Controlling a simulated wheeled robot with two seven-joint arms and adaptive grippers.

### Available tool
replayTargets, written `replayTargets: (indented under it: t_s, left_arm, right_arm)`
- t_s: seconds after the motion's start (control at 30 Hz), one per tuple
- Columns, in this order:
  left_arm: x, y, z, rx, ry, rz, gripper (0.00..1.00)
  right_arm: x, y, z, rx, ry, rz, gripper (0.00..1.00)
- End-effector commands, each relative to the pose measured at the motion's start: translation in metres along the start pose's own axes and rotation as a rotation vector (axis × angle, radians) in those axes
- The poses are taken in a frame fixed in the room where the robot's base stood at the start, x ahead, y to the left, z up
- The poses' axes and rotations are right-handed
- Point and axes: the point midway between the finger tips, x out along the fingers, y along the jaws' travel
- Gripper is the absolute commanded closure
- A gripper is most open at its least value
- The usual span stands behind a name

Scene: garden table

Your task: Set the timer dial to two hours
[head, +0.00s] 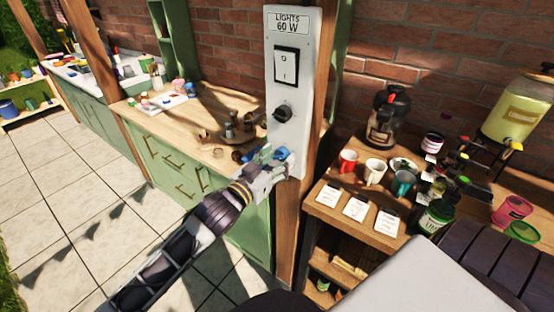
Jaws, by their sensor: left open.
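A grey control panel (297,18) labelled "LIGHTS 60 W" is fixed upright on a wooden post. It carries a white rocker switch (286,66) and, below that, a round black dial (283,114). The dial's setting and any marks around it are too small to read. My left gripper (280,154) is open in front of the lower end of the panel, a little below the dial. It appears apart from the dial. The gripper hides part of the panel's bottom.
A green cabinet with a wooden top (203,121) stands left of the post, with small items on it. On the right, a shelf unit (325,213) holds mugs, cards, a coffee maker (388,117) and a drink dispenser (518,108). The tiled floor (75,210) at left is clear.

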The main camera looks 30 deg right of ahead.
Motion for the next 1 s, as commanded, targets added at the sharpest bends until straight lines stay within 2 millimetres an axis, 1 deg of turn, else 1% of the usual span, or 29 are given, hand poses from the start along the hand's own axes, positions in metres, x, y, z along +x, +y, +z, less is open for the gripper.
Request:
replayTargets:
  t_s: [0.03, 0.3, 0.37, 0.4, 0.73, 1.0]
  left_arm:
    - [0.0, 0.0, 0.0, 0.0, 0.0, 0.0, 0.44]
    - [0.0, 0.0, 0.0, 0.0, 0.0, 0.0, 0.79]
    - [0.0, 0.0, 0.0, 0.0, 0.0, 0.0, 0.86]
    - [0.0, 0.0, 0.0, 0.0, 0.0, 0.0, 0.88]
    - [0.0, -0.001, -0.001, 0.037, 0.0, -0.001, 0.88]
    - [0.0, -0.001, -0.001, 0.17, -0.001, 0.0, 0.88]
  right_arm:
    - [0.0, 0.0, 0.0, 0.0, 0.0, 0.0, 1.0]
    - [0.0, 0.0, 0.0, 0.0, 0.0, 0.0, 1.0]
    - [0.0, 0.0, 0.0, 0.0, 0.0, 0.0, 1.0]
    - [0.0, 0.0, 0.0, 0.0, 0.0, 0.0, 1.0]
    - [-0.003, 0.0, -0.002, 0.0, 0.001, -0.001, 1.0]
    - [-0.011, -0.004, -0.003, 0.002, 0.001, -0.005, 1.0]
